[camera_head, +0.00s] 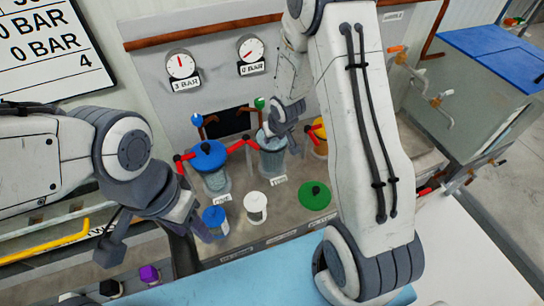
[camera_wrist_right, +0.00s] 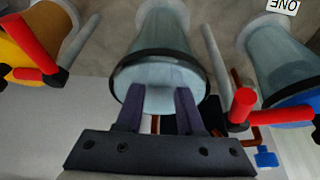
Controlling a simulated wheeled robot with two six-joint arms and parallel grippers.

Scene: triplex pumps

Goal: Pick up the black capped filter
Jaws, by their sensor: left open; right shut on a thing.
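A small black cap (camera_head: 110,288) shows at the lower left edge of the head view; I take it for the black capped filter, and its body is hidden or out of frame. My left gripper (camera_head: 152,240) is above and right of it, open, its fingers spread wide. My right gripper (camera_head: 284,122) is at the mouth of the middle clear housing (camera_head: 273,160). In the right wrist view its fingers (camera_wrist_right: 158,105) overlap the lower rim of that housing (camera_wrist_right: 160,45). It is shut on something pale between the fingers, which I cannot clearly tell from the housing.
A purple capped piece (camera_head: 148,273) lies right of the black cap. A blue capped jar (camera_head: 215,218), a white capped jar (camera_head: 256,203) and a green lid (camera_head: 314,195) are on the bench. A blue-lidded housing (camera_head: 209,158) with red handles stands left of the middle one.

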